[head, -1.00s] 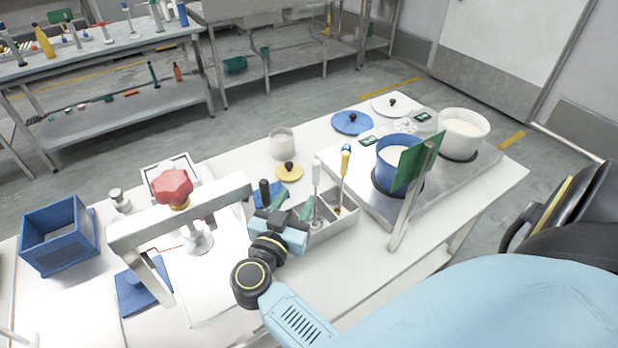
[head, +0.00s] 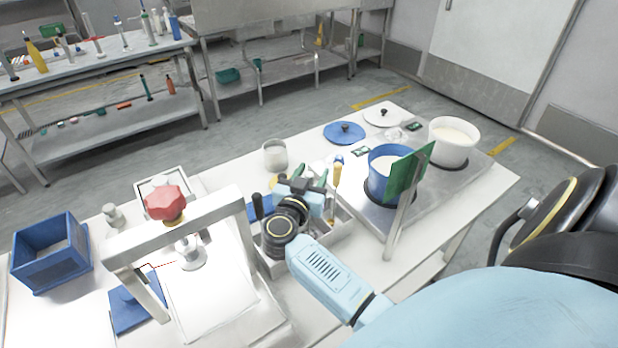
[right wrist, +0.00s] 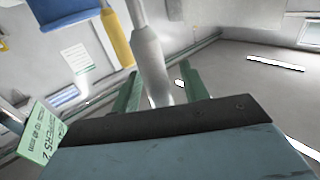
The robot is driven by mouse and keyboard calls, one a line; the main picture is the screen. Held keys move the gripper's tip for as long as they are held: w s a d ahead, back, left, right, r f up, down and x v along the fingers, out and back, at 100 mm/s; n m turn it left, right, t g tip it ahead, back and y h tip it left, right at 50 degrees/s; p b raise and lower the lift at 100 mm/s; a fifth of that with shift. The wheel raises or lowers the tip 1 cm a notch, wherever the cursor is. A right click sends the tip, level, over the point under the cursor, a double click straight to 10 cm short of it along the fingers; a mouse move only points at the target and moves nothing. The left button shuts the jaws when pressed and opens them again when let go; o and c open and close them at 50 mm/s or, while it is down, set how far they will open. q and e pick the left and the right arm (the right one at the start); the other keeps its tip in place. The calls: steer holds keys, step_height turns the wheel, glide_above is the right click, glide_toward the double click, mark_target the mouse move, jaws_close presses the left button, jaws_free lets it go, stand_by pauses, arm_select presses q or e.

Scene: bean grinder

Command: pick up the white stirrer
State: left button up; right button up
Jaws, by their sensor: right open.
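The white stirrer (right wrist: 150,62) stands between the two green fingers of my open right gripper (right wrist: 160,90) in the right wrist view. I cannot tell whether a finger touches it. In the head view my right gripper (head: 304,182) is above the grey compartment holder (head: 338,238) and hides the white stirrer. A second stirrer with a yellow and blue handle (head: 337,173) stands just right of the gripper; it also shows in the right wrist view (right wrist: 117,38). My left gripper is not in view.
A blue pot (head: 380,180) and a white pot (head: 452,146) stand on the metal plate to the right, with a green panel (head: 408,180) in front. A glass jar (head: 275,155) is behind the gripper. A frame with a red knob (head: 165,203) stands to the left.

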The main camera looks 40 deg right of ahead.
steer(key=shift+c, duration=0.3)
jaws_close()
